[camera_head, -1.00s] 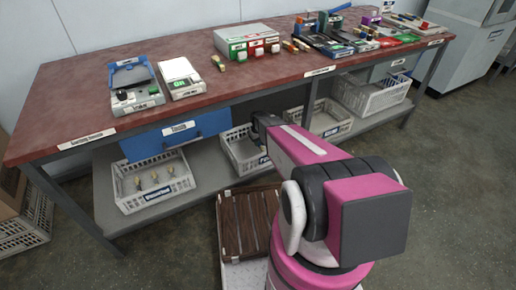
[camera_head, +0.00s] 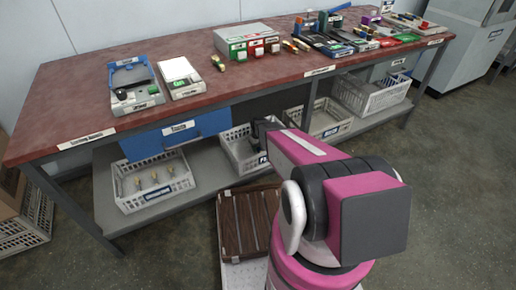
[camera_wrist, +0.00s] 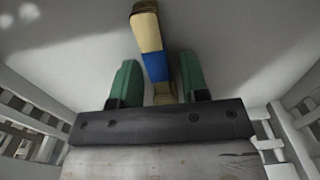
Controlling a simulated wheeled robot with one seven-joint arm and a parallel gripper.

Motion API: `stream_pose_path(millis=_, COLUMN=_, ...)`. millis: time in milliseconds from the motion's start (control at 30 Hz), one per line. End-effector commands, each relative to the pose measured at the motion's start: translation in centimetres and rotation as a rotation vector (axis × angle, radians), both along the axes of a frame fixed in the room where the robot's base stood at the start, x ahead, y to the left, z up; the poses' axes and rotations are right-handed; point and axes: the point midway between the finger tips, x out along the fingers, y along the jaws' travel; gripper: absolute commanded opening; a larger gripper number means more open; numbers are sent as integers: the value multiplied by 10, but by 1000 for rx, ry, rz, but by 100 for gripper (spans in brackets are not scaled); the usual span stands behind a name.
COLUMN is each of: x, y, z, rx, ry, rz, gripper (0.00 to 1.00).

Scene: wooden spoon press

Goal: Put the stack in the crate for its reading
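The stack (camera_wrist: 153,50) shows in the wrist view as a tan wooden piece with a blue band, extending away between my fingers. My gripper (camera_wrist: 160,78) has two green fingers set apart, one on each side of the stack, with a gap at least on the right. It looks open. White slatted walls and a pale floor surround it, so it is inside a crate. In the head view my gripper (camera_head: 262,132) reaches into the middle white crate (camera_head: 237,152) on the lower shelf. The stack is hidden there, and I cannot tell whether it touches the floor.
A crate (camera_head: 155,203) with several small upright pieces stands left on the shelf. Two more crates (camera_head: 327,125) (camera_head: 370,98) stand right. The red tabletop (camera_head: 90,100) above carries a white device (camera_head: 181,76) and other fixtures. A blue drawer (camera_head: 178,136) hangs beneath it.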

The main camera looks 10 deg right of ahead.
Motion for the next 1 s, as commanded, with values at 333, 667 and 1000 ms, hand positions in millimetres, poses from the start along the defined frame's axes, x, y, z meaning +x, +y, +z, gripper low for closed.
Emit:
stream_pose_path(millis=333, x=-1, y=0, z=29, rx=0, ry=-1, rz=0, gripper=41)
stream_pose_path(millis=667, x=-1, y=0, z=94, rx=0, ry=-1, rz=0, gripper=41)
stream_pose_path(millis=1000, x=0, y=0, z=122, rx=0, ry=0, rz=0, gripper=41)
